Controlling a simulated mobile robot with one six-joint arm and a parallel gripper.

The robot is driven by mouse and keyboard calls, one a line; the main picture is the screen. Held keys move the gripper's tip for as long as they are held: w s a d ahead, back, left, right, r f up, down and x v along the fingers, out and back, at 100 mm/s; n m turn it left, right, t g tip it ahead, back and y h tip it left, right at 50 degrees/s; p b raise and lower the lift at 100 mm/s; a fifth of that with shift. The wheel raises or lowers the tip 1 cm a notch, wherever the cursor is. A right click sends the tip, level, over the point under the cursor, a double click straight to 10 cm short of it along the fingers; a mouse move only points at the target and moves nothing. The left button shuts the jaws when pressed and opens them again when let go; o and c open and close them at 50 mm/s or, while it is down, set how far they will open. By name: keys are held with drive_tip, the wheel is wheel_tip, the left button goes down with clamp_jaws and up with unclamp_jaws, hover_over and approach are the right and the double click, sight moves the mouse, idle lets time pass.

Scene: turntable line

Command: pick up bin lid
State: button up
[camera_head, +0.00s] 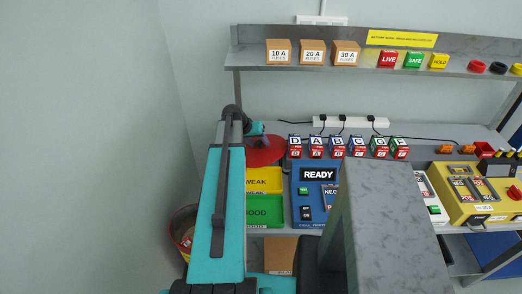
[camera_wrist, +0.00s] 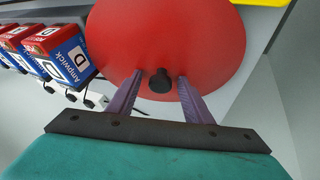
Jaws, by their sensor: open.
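The bin lid is a round red disc with a black knob at its middle. In the wrist view the red bin lid (camera_wrist: 205,35) fills the upper middle, and its knob (camera_wrist: 160,82) points toward my wrist. My gripper (camera_wrist: 161,76) is open, with one purple finger on each side of the knob and gaps still showing beside it. In the head view the lid (camera_head: 263,156) lies at the left end of the bench, partly hidden by my arm.
A round bin (camera_head: 183,222) stands on the floor left of the bench, partly hidden by my arm. Yellow (camera_head: 262,180) and green (camera_head: 262,211) trays sit in front of the lid. Several lettered battery boxes (camera_head: 337,147) stand in a row to its right.

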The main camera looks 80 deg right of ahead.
sight(258, 142)
idle(0.4)
clamp_jaws()
drive_tip(key=shift+r, duration=0.2)
wheel_tip(258, 142, up, 8)
drive_tip(key=b, duration=0.2)
drive_tip(key=shift+r+b, duration=0.1)
drive_tip(key=shift+b, duration=0.3)
drive_tip(key=shift+r, duration=0.75)
drive_tip(key=shift+w, duration=0.1)
